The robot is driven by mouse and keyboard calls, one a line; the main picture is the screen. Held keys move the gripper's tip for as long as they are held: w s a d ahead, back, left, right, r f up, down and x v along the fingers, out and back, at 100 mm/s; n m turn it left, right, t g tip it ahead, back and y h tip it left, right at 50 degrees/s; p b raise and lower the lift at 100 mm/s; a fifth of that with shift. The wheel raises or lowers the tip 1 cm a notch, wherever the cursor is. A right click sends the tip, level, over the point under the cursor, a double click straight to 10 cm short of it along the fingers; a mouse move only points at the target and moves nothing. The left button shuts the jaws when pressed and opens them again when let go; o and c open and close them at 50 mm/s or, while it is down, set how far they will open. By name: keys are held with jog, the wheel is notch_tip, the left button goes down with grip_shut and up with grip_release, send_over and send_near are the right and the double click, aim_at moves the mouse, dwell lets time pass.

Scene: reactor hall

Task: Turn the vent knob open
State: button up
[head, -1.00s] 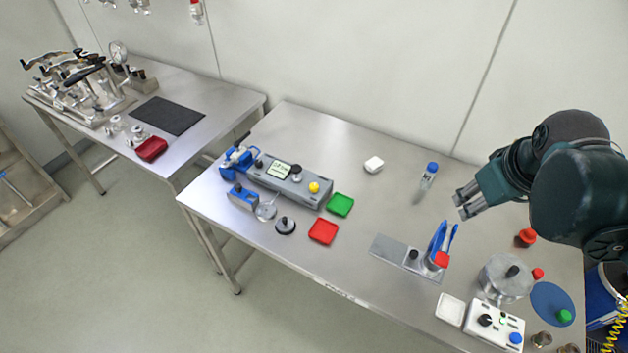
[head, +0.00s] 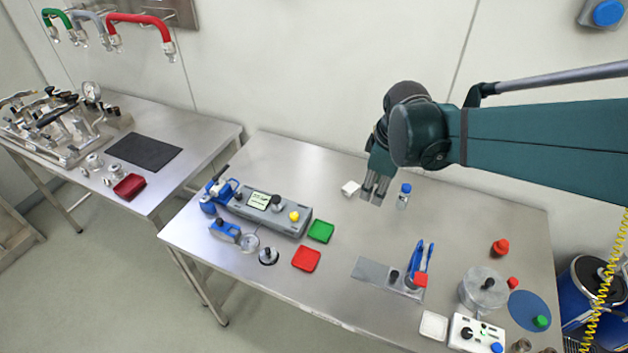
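Several knobs could be the vent knob, and I cannot tell which it is. Another black knob (head: 467,333) is on the white control box (head: 459,341) at the front right. Black knobs also sit on the metal valve rig (head: 62,128) on the left table. My gripper (head: 373,197) hangs above the back middle of the near table, fingers down. Its fingers look spread, with nothing between them. It is well away from all these knobs.
A white block (head: 350,188) and a blue-capped bottle (head: 404,196) stand close to my gripper. A grey instrument (head: 262,216), green tray (head: 320,231) and red tray (head: 306,259) lie left. Blue tongs (head: 421,258) stand front right. The table's middle is clear.

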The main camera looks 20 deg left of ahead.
jog(key=a+f+n+g+p, duration=0.1)
jog(key=a+f+n, duration=0.15)
jog(key=a, duration=0.45)
jog(key=a+f+n+p, duration=0.1)
jog(key=a+f+n, duration=0.15)
jog(key=a, duration=0.35)
jog(key=n+g+h+p, duration=0.1)
jog(key=n+p, duration=0.1)
jog(key=n, duration=0.3)
send_over(294, 215)
notch_tip(294, 215, down, 7)
jog(key=shift+r, duration=0.1)
jog(key=shift+f+p, duration=0.55)
jog(key=shift+f, duration=3.4)
jog(key=c, duration=0.9)
